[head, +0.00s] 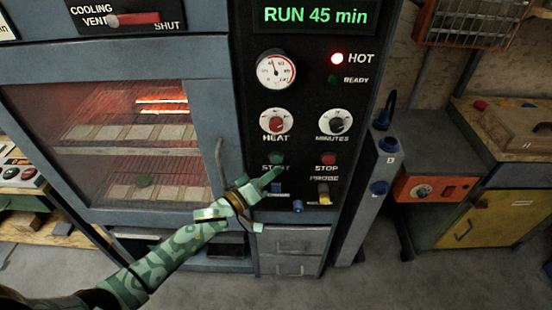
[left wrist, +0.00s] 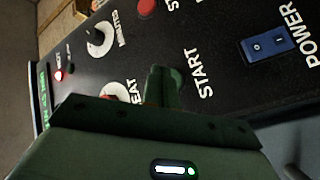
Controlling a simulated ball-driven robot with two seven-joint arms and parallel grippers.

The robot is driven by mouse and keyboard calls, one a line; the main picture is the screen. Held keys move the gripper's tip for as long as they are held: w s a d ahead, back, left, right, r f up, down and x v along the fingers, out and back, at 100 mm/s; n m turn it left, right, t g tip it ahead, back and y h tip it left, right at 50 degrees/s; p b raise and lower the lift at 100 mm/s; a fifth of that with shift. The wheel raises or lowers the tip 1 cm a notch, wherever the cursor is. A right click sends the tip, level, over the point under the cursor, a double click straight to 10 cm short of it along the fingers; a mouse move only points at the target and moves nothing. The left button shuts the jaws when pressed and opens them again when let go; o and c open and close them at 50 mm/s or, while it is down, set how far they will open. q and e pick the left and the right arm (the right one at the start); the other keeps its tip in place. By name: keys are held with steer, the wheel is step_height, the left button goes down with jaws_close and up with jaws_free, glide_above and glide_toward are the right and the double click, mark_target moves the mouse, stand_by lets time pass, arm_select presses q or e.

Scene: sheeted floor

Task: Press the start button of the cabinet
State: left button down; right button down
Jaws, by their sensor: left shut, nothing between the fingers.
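The cabinet (head: 150,60) has a dark control panel with a green start button (head: 277,158) above the label START. My left gripper (head: 270,175) is shut and empty, its fingertips at the panel just below the button; I cannot tell from here whether they touch it. In the left wrist view the green shut fingers (left wrist: 163,82) point at the panel beside the word START, and the button cannot be made out apart from them. The display (head: 315,16) reads RUN 45 min. The HOT lamp (head: 337,58) is lit red; the READY lamp (head: 333,79) is dark. My right gripper is not in view.
Near the button are the HEAT knob (head: 276,123), the MINUTES knob (head: 335,122), the red STOP button (head: 328,158) and the blue power switch (left wrist: 269,45). The cabinet's glass door (head: 100,125) is closed over glowing racks. A workbench (head: 490,130) stands at the right.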

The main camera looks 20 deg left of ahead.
arm_select(q)
steer(key=s+p, duration=0.1)
steer(key=s, duration=0.1)
steer(key=s+d, duration=0.1)
steer(key=s, duration=0.1)
steer(key=shift+p, duration=0.4)
steer(key=shift+w, duration=0.1)
stand_by(0.3)
